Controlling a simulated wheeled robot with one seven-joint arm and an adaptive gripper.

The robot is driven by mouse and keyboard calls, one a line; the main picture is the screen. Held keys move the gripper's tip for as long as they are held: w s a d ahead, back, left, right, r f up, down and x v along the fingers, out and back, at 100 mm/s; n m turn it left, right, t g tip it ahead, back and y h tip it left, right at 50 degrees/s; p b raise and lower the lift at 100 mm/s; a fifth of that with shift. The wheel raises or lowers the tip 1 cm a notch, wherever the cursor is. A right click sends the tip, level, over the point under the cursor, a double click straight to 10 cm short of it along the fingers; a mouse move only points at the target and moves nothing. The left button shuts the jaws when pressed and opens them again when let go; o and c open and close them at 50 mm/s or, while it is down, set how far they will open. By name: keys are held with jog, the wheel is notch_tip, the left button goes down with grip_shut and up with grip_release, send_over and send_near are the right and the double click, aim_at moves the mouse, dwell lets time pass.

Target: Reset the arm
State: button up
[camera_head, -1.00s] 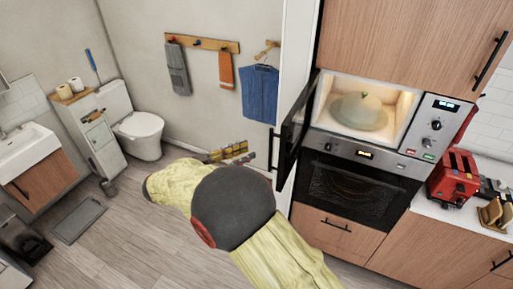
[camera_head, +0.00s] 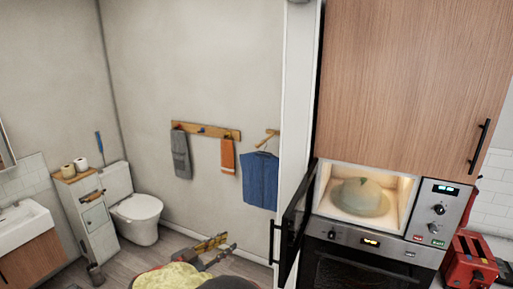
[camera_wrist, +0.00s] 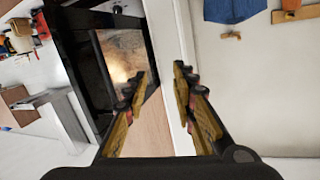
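My arm (camera_head: 185,275) shows at the bottom of the head view. My gripper (camera_head: 213,247) is in front of the wall, left of the open microwave door. In the wrist view my gripper (camera_wrist: 160,80) is open, with its two yellow and black fingers apart and nothing between them. It is clear of the microwave and its door.
The microwave (camera_head: 413,208) is lit inside and holds a pale dome (camera_head: 359,197). Its dark door (camera_head: 292,222) stands open to the left. An oven (camera_head: 345,268) is below, and a red toaster (camera_head: 470,262) is at right. A toilet (camera_head: 137,215) and hanging cloths (camera_head: 180,152) are at left.

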jog(key=w+a+f+n+t+y, duration=0.2)
jog(key=w+a+f+n+y, duration=0.1)
jog(key=a+f+y, duration=0.4)
jog(key=s+a+n+g+y+b, duration=0.2)
jog(key=s+a+n+g+y, duration=0.3)
jog(key=a+y, duration=0.35)
jog(key=s+d+f+n+g+b, duration=0.1)
jog(key=s+d+n+g+b, duration=0.1)
jog(key=s+d, duration=0.4)
jog(key=s+d+f+n+g+b, duration=0.1)
jog(key=s+d+n+g+b, duration=0.15)
jog(key=s, duration=0.55)
jog(key=s+d+f+h+b, duration=0.1)
jog(key=s+d+b, duration=0.3)
jog(key=d, duration=0.8)
jog(key=s+d+f+m+h+b, duration=0.1)
jog(key=s+d+h+b, duration=0.1)
jog(key=s+d+b, duration=0.3)
jog(key=s+d+f+m+h+b, duration=0.1)
jog(key=s+d+b, duration=0.3)
jog(key=s+d, duration=0.6)
jog(key=d, duration=1)
jog(key=shift+s+t+h, duration=0.35)
